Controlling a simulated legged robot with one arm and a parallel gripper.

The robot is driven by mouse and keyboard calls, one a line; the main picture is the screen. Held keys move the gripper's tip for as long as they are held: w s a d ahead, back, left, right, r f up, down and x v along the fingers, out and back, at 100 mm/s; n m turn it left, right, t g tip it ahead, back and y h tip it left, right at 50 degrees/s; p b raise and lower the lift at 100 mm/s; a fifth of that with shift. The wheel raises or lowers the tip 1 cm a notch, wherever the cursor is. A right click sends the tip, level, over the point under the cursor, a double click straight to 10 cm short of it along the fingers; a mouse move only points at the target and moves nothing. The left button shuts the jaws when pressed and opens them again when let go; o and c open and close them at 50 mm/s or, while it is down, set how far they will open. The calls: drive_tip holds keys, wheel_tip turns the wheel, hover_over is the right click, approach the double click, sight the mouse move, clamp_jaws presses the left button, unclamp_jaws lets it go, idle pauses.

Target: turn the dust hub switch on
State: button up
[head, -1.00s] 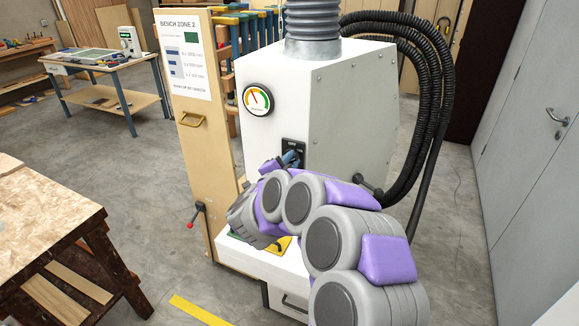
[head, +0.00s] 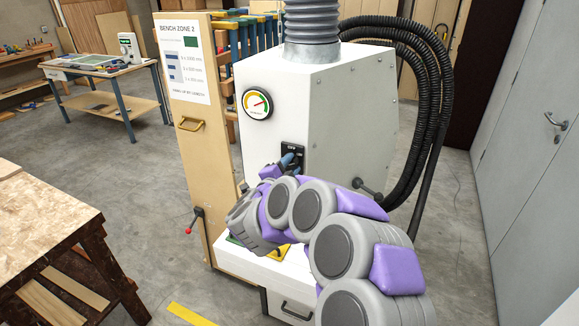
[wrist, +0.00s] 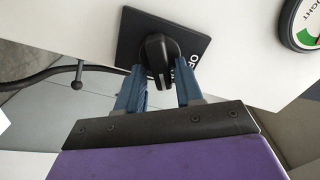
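The dust hub (head: 330,110) is a white cabinet with a round gauge (head: 257,104) on its front; the needle points to the upper right. Below the gauge is the switch plate (head: 292,152), black and partly hidden by my gripper (head: 288,162). In the wrist view the switch is a black rotary knob (wrist: 157,52) on a black plate (wrist: 128,42), with white lettering partly covered beside it. My gripper's two blue fingers (wrist: 160,88) stand apart, one on each side of the knob's handle, with gaps visible between them and it.
A tall wooden board (head: 188,120) with a sign stands left of the hub. Black hoses (head: 435,120) hang on its right. A wooden workbench (head: 45,225) is at the front left. Grey doors (head: 525,150) are at the right, with clear floor before them.

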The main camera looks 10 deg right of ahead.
drive_tip(key=shift+o, duration=0.6)
drive_tip(key=p+v, duration=0.3)
drive_tip(key=v, duration=1.4)
drive_tip(key=shift+a, duration=0.2)
